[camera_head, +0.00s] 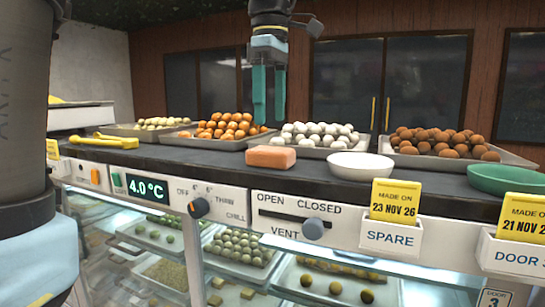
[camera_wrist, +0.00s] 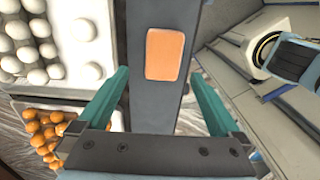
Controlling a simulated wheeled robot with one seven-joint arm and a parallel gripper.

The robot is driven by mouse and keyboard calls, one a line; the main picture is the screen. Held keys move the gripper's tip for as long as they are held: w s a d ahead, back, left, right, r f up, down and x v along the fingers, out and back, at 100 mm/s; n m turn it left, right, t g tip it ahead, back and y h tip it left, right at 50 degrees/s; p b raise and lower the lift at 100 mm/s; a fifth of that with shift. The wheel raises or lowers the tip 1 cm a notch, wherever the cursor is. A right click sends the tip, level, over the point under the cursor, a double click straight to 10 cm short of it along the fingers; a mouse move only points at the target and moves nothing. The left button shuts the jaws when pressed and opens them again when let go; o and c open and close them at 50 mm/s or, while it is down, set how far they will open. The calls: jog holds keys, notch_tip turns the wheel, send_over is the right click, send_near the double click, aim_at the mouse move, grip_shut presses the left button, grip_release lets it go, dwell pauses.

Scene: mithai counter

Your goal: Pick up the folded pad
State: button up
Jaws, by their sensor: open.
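The folded pad (camera_head: 271,157) is a small salmon-orange block with rounded edges. It lies flat on the dark counter ledge (camera_head: 210,160), in front of the sweet trays. In the wrist view the pad (camera_wrist: 165,54) shows whole, just beyond the fingertips and roughly centred between them. My gripper (camera_head: 269,120) points down above the pad, with its teal fingers apart and nothing between them. In the wrist view my gripper (camera_wrist: 160,78) also shows open and empty. A clear gap stands between the fingertips and the pad.
Trays of orange balls (camera_head: 228,125), white balls (camera_head: 318,135) and brown balls (camera_head: 445,142) stand behind the pad. A white bowl (camera_head: 360,165) is close to its right, a green bowl (camera_head: 508,179) farther right. The front panel has knobs and card holders.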

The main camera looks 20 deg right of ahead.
aim_at(271, 148)
jog(key=shift+s+a+f+p, duration=0.1)
jog(key=shift+f+p, duration=0.1)
jog(key=shift+f, duration=0.9)
jog(key=shift+s+d+f+p, duration=0.1)
jog(key=shift+f+p, duration=0.15)
jog(key=shift+f, duration=0.9)
jog(key=shift+s+a+f+p, duration=0.1)
jog(key=shift+f+p, duration=0.1)
jog(key=shift+f, duration=0.9)
jog(key=shift+c, duration=0.4)
jog(key=c, duration=1.3)
notch_tip(271, 148, up, 10)
jog(key=shift+r+b, duration=0.1)
jog(key=shift+b, duration=0.4)
jog(key=shift+c, duration=0.2)
jog(key=o, duration=0.9)
jog(key=c, duration=0.6)
